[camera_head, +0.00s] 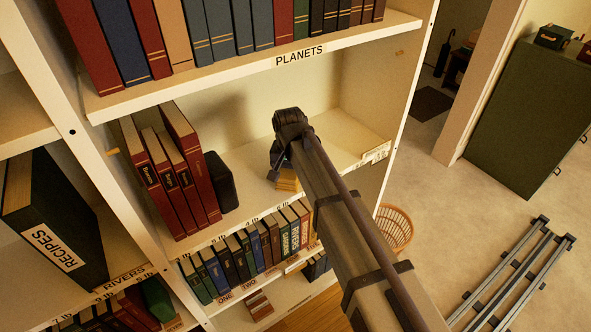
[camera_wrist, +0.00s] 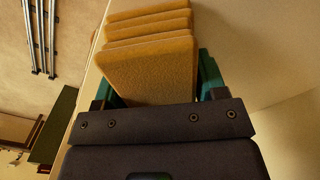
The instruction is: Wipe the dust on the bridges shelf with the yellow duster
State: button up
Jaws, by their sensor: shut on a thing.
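The yellow duster (camera_wrist: 150,72) is a thick, ridged yellow-orange block in the wrist view. My gripper (camera_wrist: 158,88) is shut on it, with a teal finger at each side. In the head view, a small part of the duster (camera_head: 288,183) shows beneath my wrist, low over the shelf under the PLANETS label. Whether it touches the board cannot be told. That shelf board (camera_head: 345,138) is cream, with a label (camera_head: 375,155) at its right front edge that I cannot read for sure. I cannot make out dust; my arm hides part of the board.
Red books (camera_head: 170,175) lean at the shelf's left, with a dark block (camera_head: 221,182) beside them. The PLANETS shelf (camera_head: 250,62) is above, and small books (camera_head: 250,250) stand below. A wicker basket (camera_head: 395,228) is on the floor. The shelf's right part is clear.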

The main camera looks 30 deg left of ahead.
aim_at(280, 170)
jog(key=shift+s+a, duration=0.45)
jog(key=shift+s, duration=0.2)
jog(key=shift+s+a, duration=0.4)
jog(key=shift+s, duration=0.25)
jog(key=shift+w+a+r, duration=0.1)
jog(key=shift+w+a, duration=0.55)
jog(key=shift+a, duration=0.35)
jog(key=shift+w+d, duration=0.9)
jog(key=shift+w, duration=0.6)
jog(key=shift+w+d, duration=0.9)
jog(key=shift+w, duration=0.6)
jog(key=shift+w+d, duration=0.9)
jog(key=shift+w, duration=0.6)
jog(key=shift+w+d, duration=0.15)
jog(key=shift+w, duration=0.15)
jog(key=shift+s+a, duration=0.3)
jog(key=shift+s, duration=0.35)
jog(key=shift+s+a, duration=0.35)
jog(key=shift+s, duration=0.35)
jog(key=shift+s+a, duration=0.3)
jog(key=shift+s, duration=0.35)
jog(key=shift+s+a, duration=0.65)
jog(key=shift+s, duration=0.3)
jog(key=shift+s+a, duration=0.65)
jog(key=shift+s, duration=0.35)
jog(key=shift+s+a, duration=0.65)
jog(key=shift+s, duration=0.3)
